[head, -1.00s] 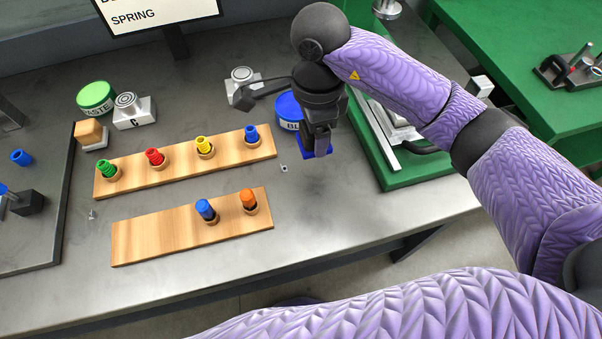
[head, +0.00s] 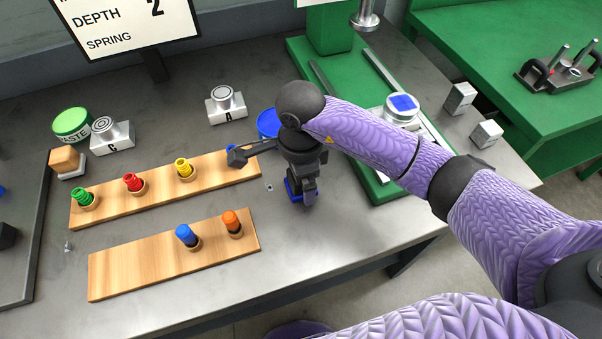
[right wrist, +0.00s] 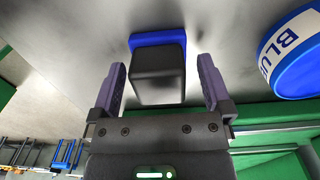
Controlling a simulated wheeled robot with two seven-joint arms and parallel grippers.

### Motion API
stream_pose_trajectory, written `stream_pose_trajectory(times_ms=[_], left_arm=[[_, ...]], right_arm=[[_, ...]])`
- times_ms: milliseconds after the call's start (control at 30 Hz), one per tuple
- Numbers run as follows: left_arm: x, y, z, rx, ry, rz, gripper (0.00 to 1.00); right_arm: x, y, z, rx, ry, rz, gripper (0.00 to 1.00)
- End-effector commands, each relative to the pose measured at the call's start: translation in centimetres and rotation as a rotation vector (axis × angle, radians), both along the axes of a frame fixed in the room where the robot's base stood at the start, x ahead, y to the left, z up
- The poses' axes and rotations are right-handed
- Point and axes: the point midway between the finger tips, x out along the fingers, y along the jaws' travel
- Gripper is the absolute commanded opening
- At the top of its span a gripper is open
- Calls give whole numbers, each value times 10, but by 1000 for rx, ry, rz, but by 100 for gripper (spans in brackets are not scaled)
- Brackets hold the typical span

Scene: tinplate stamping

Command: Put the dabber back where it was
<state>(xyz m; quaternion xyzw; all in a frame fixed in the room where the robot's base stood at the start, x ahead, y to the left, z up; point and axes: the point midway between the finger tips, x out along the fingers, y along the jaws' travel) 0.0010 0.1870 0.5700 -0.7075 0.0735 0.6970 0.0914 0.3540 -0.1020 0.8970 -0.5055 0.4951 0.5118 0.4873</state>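The dabber, a black block handle on a blue pad, shows in the right wrist view (right wrist: 158,75) between the two fingers of my right gripper (right wrist: 163,88). There is a gap on each side of its handle, so the fingers are open and apart from it. In the head view only the blue pad (head: 292,190) shows under my right gripper (head: 300,194), low at the bare table to the right of the pegged boards. The gripper hides most of the handle. My left gripper is out of view.
The blue tin (head: 268,122) stands behind my right gripper, partly hidden. Two wooden boards (head: 120,270) with coloured pegs lie to the left. The green press base (head: 385,190) stands to the right. A small nut (head: 269,187) lies near the dabber.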

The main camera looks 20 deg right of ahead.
Motion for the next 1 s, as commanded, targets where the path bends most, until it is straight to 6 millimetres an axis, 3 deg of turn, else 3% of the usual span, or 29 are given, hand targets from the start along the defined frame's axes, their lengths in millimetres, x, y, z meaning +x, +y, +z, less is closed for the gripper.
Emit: stream_pose_trajectory(times_ms=[200,500,600,733,1000], left_arm=[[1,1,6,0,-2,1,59],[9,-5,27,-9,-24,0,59],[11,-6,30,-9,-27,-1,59],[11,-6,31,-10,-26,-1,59],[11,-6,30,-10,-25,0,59]], right_arm=[[1,0,13,0,-3,0,100],[2,0,96,-1,-5,0,100],[2,0,113,0,-3,0,100],[2,0,123,0,0,-1,100],[2,0,123,0,1,0,100]])
